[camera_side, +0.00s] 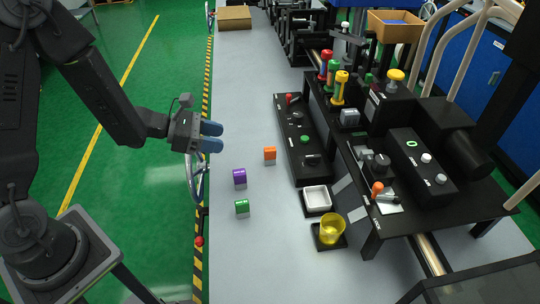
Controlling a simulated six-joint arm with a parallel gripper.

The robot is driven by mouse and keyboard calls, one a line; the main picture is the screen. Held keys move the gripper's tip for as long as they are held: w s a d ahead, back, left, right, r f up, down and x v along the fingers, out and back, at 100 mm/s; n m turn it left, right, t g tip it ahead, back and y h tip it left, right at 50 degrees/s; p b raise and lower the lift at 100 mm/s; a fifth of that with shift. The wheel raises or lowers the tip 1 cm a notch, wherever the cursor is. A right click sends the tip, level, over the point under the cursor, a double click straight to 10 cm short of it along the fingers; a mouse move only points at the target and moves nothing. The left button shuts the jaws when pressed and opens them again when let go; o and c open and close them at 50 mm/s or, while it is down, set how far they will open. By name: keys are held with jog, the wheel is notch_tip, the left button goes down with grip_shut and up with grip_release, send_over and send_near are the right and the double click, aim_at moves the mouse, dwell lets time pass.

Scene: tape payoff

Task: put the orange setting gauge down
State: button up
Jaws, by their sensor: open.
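The orange setting gauge (269,153) is a small block with an orange top and a pale lower part. It stands on the grey table (240,270), left of a black control panel. My gripper (213,137) has blue fingertips and is open and empty. In the picture it is to the left of the orange gauge and a little higher, clearly apart from it, by the table's left edge.
A purple block (239,178) and a green block (242,208) stand nearby on the table. The black control panel (297,135), a white tray (317,199) and a yellow cup (331,229) are to the right. The table's near left part is clear.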

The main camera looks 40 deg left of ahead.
send_near(270, 149)
jog(key=x, duration=0.4)
jog(key=shift+w+a+f, duration=0.1)
jog(key=shift+a+f, duration=0.1)
jog(key=shift+a, duration=0.1)
jog(key=shift+d+x, duration=0.2)
jog(key=shift+x, duration=2.45)
jog(key=shift+r, duration=0.15)
jog(key=shift+c, duration=0.3)
grip_shut()
